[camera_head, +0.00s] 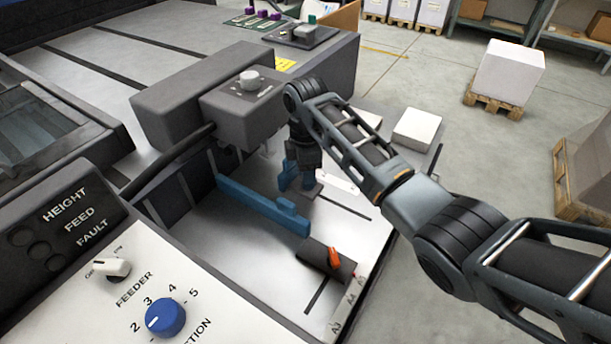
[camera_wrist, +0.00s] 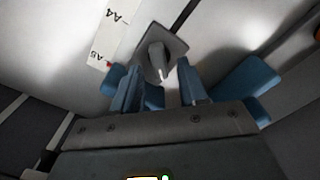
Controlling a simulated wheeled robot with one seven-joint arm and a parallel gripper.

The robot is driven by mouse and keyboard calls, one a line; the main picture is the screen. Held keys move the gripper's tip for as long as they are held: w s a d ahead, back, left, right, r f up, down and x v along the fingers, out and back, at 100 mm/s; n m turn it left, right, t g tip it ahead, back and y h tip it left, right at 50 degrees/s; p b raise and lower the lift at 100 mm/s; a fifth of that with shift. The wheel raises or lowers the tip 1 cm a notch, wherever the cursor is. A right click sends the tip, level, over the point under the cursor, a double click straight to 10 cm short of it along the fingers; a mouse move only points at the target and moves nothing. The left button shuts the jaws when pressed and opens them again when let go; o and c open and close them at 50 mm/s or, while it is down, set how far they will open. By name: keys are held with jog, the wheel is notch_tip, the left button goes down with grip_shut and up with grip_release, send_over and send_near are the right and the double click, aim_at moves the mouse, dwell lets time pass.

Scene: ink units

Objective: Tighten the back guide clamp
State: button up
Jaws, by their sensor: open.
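My gripper (camera_wrist: 160,80) is open, its two fingers pointing down at the back guide. In the wrist view a grey clamp lever (camera_wrist: 157,57) on a grey plate (camera_wrist: 176,43) shows just beyond and between the fingertips; I cannot tell whether they touch it. The blue back guide (camera_wrist: 243,84) runs behind the fingers. In the head view my gripper (camera_head: 298,178) hangs over the far part of the feed table, largely hiding the back guide and its clamp. The blue front guide (camera_head: 255,208) lies nearer, with an orange clamp lever (camera_head: 335,257) on a dark plate (camera_head: 316,255).
A size scale (camera_wrist: 115,30) with A4 and A5 marks lies beside the clamp plate. A grey housing with a knob (camera_head: 250,80) stands left of my gripper. A control panel (camera_head: 140,290) with a blue dial (camera_head: 166,317) is in the front left. The table (camera_head: 345,232) is bare between the guides.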

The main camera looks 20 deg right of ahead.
jog(key=shift+f, duration=0.5)
grip_shut()
